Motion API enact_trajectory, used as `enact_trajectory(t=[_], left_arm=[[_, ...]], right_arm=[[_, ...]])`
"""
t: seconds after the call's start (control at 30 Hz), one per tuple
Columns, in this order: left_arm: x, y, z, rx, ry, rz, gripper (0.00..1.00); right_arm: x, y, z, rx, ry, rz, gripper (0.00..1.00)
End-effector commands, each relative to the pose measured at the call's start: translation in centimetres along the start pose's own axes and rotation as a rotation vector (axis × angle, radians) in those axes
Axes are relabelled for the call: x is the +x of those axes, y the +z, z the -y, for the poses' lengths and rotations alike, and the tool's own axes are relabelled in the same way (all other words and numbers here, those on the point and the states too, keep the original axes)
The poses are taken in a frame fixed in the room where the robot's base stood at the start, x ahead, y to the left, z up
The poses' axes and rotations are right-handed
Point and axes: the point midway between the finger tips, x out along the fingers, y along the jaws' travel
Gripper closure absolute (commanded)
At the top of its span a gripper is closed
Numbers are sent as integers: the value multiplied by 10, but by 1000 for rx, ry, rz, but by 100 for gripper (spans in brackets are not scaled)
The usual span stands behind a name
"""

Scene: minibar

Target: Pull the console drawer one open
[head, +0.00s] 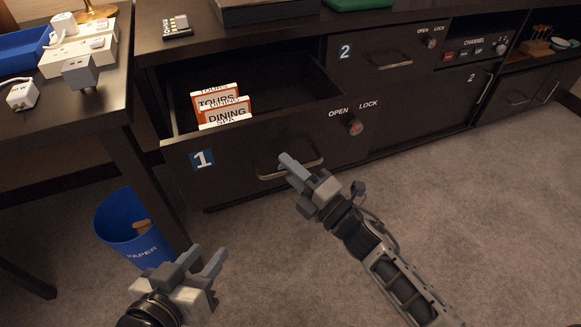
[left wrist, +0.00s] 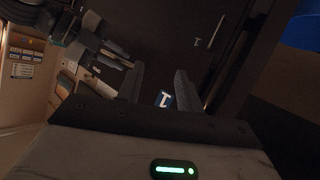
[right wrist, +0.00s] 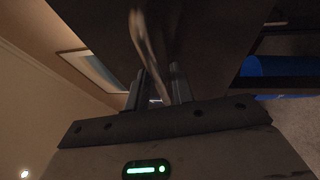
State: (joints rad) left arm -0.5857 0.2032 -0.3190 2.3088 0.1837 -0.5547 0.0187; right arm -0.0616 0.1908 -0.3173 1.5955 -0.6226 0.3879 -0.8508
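Console drawer one (head: 270,140), dark with a blue "1" label (head: 203,159), stands pulled out. Brochures marked TOURS and DINING (head: 222,108) show inside it. Its curved metal handle (head: 305,163) is on the front panel. My right gripper (head: 288,162) is at the handle, its fingers close together; the right wrist view shows the handle (right wrist: 140,35) running between them. My left gripper (head: 203,260) is open and empty, low in front of the drawer's left side. The left wrist view shows the "1" label (left wrist: 164,99) beyond its spread fingers.
An OPEN/LOCK knob (head: 355,126) sits on drawer one's front. Drawer two (head: 385,55) at right is shut. A desk (head: 75,118) and a blue paper bin (head: 130,230) stand at left. Carpet at right is clear.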

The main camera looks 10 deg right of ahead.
Motion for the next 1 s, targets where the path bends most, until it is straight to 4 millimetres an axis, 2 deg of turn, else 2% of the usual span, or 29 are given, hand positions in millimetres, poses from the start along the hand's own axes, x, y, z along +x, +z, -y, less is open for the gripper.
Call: enact_trajectory(t=[0.4, 0.57, 0.67, 1.0], left_arm=[[-1, 0, -2, 3, 6, 1, 64], [-2, -2, -3, 4, 7, -1, 64], [-3, -3, -3, 4, 6, 5, 64], [-2, 8, 3, 3, -10, 57, 64]], right_arm=[[0, 0, 0, 1, 0, -1, 68], [-11, -1, 1, 2, -3, 0, 68], [-28, -1, 0, 2, -4, 0, 68], [-110, -1, 0, 2, -6, 0, 68]])
